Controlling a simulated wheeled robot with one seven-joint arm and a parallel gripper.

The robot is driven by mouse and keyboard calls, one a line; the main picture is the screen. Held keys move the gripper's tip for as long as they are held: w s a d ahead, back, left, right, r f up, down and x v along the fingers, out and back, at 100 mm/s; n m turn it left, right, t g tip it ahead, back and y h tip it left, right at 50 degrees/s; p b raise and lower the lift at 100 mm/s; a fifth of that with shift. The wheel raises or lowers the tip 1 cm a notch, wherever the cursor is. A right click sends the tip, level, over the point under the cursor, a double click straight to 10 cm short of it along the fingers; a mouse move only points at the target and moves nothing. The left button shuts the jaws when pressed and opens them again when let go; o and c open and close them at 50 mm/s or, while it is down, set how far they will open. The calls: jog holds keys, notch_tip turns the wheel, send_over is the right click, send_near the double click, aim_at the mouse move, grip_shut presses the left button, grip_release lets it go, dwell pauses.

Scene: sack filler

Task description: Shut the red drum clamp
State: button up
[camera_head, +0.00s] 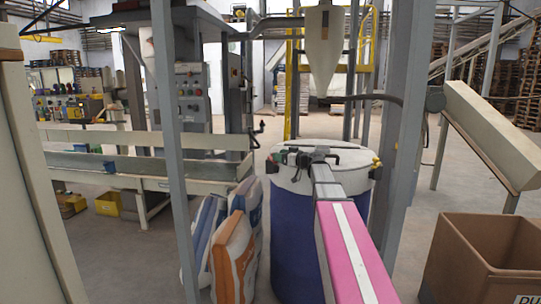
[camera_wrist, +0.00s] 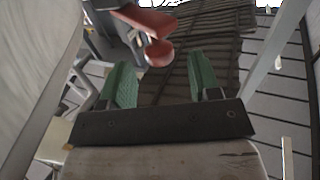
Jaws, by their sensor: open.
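The red drum clamp (camera_wrist: 150,24) shows in the wrist view as a rounded red handle on a dark grey bracket (camera_wrist: 102,30). It lies at the upper middle, just beyond my fingertips and nearer the left one. My gripper (camera_wrist: 157,72) has two green fingers spread apart, with nothing between them. In the head view my gripper (camera_head: 283,157) is over the left rim of a blue drum (camera_head: 294,240) with a pale top (camera_head: 335,152). The red clamp is not clear there, being small and partly behind my gripper. I cannot tell whether finger and handle touch.
A dark clamp with a yellow tip (camera_head: 376,162) sits on the drum's right rim. Grey posts (camera_head: 172,150) (camera_head: 404,110) stand either side of the drum. Filled sacks (camera_head: 232,256) stand at its left, a cardboard box (camera_head: 485,258) at right. A pale spout (camera_head: 324,50) hangs above.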

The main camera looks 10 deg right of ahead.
aim_at(271, 160)
jog(key=shift+x, duration=2.65)
jog(key=shift+c, duration=0.4)
grip_shut()
